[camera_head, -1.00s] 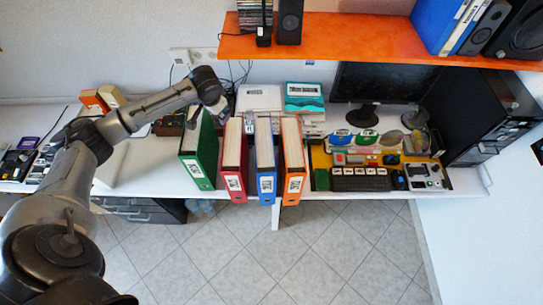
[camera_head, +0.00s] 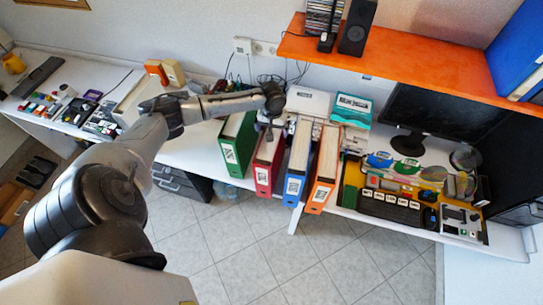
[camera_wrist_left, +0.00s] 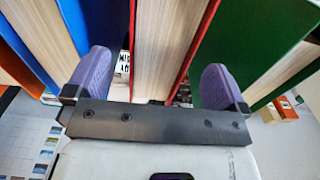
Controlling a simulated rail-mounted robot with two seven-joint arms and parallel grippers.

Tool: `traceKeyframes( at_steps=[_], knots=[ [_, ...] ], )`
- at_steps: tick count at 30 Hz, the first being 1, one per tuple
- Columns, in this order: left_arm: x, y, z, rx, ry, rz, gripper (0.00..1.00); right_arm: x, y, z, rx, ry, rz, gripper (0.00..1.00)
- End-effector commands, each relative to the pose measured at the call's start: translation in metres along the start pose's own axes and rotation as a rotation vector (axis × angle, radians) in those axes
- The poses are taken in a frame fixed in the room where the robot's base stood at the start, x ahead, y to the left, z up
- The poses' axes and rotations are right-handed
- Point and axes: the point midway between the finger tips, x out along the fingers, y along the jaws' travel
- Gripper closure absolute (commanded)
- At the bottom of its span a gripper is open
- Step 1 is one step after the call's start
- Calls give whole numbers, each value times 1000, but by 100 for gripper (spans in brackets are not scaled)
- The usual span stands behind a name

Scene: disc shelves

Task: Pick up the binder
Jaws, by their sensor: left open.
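Four upright binders stand side by side at the desk's front edge: green (camera_head: 237,146), red (camera_head: 265,168), blue (camera_head: 297,172) and orange (camera_head: 325,176). My left gripper (camera_head: 271,120) is above the back part of the red binder. In the left wrist view my left gripper (camera_wrist_left: 157,80) is open, with its purple fingers on either side of the red binder (camera_wrist_left: 206,40). The blue binder (camera_wrist_left: 32,45) shows beyond the left finger and the green binder (camera_wrist_left: 235,40) beyond the right one. I cannot tell whether the fingers touch any binder. My right gripper is not in view.
The orange shelf (camera_head: 390,70) overhangs the back of the desk. A monitor (camera_head: 425,112) and a board of small items (camera_head: 410,195) lie to the right of the binders. The white desktop (camera_head: 192,148) is mostly clear left of the green binder.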

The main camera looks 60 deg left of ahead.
Motion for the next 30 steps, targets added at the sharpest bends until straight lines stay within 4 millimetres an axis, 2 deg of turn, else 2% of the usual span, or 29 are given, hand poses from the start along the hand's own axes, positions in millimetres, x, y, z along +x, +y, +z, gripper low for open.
traceKeyframes(
  at_steps=[10, 19, 30],
  knots=[
    [21, 0, 2, 1, -2, 0, 0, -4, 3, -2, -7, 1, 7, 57],
    [58, -2, 3, 1, 1, -1, 0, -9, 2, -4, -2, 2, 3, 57],
    [64, -3, 3, 2, 1, 0, 0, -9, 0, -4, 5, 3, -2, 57]
  ],
)
